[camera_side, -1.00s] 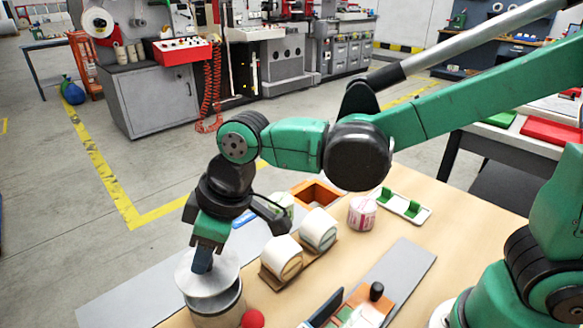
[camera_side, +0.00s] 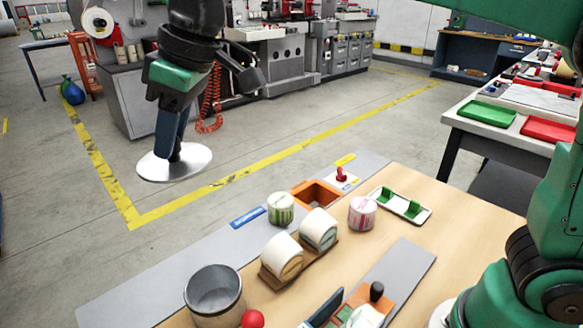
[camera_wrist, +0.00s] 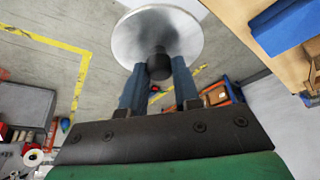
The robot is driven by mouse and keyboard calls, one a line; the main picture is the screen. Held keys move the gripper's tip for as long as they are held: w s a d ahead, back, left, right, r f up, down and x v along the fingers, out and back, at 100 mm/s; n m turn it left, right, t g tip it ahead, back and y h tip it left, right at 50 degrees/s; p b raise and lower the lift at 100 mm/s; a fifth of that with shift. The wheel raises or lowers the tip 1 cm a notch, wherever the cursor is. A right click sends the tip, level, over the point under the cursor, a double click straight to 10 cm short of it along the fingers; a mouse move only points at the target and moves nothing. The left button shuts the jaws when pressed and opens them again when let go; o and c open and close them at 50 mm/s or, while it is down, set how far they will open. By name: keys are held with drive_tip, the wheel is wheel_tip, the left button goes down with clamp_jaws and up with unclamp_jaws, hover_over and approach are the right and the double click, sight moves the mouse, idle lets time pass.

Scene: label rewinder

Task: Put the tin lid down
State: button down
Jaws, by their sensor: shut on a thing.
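The tin lid (camera_side: 190,164) is a round, flat, silvery disc with a dark knob. My gripper (camera_side: 172,156) is shut on the knob and holds the lid in the air, well above the tin at the table's left end. In the wrist view, the lid (camera_wrist: 157,30) shows with its knob between my two blue fingers (camera_wrist: 159,78). The tin (camera_side: 214,296) stands open at the near left of the table, its grey inside showing and nothing covering its mouth.
A red ball (camera_side: 253,318) is beside the tin. Two cream rolls (camera_side: 281,258) sit in a brown holder. A green-striped roll (camera_side: 280,208), an orange box (camera_side: 303,193) and a pink-striped roll (camera_side: 362,212) stand behind. The grey strip (camera_side: 130,292) left of the tin is bare.

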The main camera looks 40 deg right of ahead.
drive_tip(key=w+d+f, duration=0.2)
drive_tip(key=w+f, duration=0.3)
drive_tip(key=w, duration=0.1)
drive_tip(key=f, duration=1.4)
drive_tip(key=shift+s+d+f, duration=0.15)
drive_tip(key=shift+s+d, duration=0.05)
drive_tip(key=shift+s, duration=0.05)
drive_tip(key=shift+f, duration=2.15)
drive_tip(key=shift+f, duration=0.2)
drive_tip(key=c, duration=0.6)
unclamp_jaws()
drive_tip(key=shift+c, duration=0.2)
drive_tip(key=shift+r, duration=0.1)
